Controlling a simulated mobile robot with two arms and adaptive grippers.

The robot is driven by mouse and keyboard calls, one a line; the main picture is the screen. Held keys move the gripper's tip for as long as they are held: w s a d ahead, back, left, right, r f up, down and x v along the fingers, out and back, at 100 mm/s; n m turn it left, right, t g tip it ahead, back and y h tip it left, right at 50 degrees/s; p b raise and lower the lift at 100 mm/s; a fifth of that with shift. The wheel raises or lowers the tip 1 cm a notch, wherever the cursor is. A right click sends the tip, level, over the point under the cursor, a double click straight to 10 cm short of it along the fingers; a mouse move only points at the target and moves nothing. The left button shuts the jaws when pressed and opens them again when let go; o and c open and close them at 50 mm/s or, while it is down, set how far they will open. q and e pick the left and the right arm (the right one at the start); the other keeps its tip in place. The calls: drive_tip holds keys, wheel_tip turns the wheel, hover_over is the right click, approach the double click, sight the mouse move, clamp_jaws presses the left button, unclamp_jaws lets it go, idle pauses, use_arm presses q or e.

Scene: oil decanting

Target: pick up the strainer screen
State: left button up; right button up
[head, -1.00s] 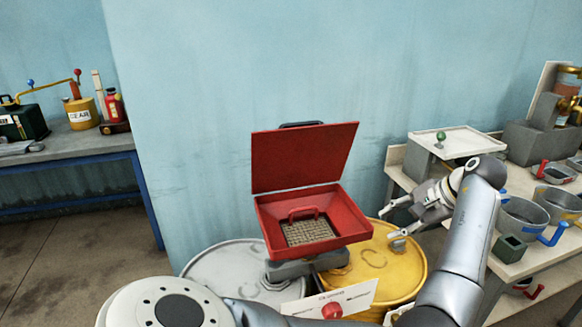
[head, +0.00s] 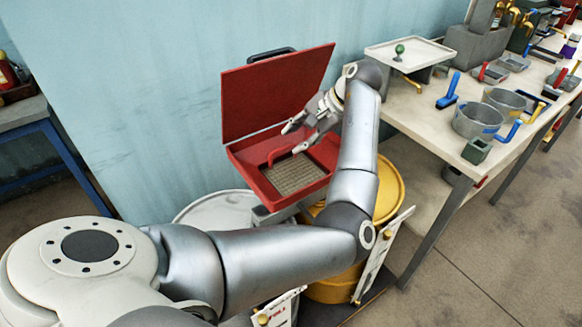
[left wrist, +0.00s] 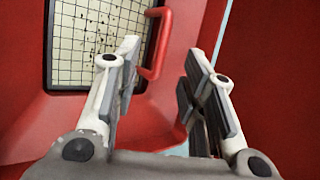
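The strainer screen is a beige mesh panel (head: 293,176) with a red bar handle (head: 276,156), lying in the open red box (head: 262,184). In the left wrist view the mesh (left wrist: 95,40) fills the upper left, with the handle (left wrist: 156,48) along its right side. My left gripper (head: 294,138) is open and empty, over the box opening near the handle. In the left wrist view the handle shows beyond the fingers (left wrist: 160,62), apparently apart from them. My forearm hides the box's right side. My right gripper is not in view.
The raised red lid (head: 275,95) stands behind the box. A yellow drum (head: 390,185) and a grey drum (head: 205,207) are below. A workbench (head: 425,115) on the right holds metal pots (head: 477,120) and a white tray (head: 410,55). Open floor lies at the right.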

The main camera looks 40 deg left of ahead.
sight(284, 148)
use_arm(q)
drive_tip(key=shift+s+a+f, duration=0.15)
drive_tip(key=shift+a+f, duration=0.15)
drive_tip(key=x, duration=0.2)
drive_tip(key=p+x, duration=0.1)
drive_tip(key=x, duration=0.1)
drive_tip(key=shift+s+a, duration=0.1)
drive_tip(key=shift+s, duration=0.15)
drive_tip(key=shift+a+f, duration=0.2)
drive_tip(key=shift+f, duration=0.05)
drive_tip(key=shift+c, duration=0.6)
clamp_jaws()
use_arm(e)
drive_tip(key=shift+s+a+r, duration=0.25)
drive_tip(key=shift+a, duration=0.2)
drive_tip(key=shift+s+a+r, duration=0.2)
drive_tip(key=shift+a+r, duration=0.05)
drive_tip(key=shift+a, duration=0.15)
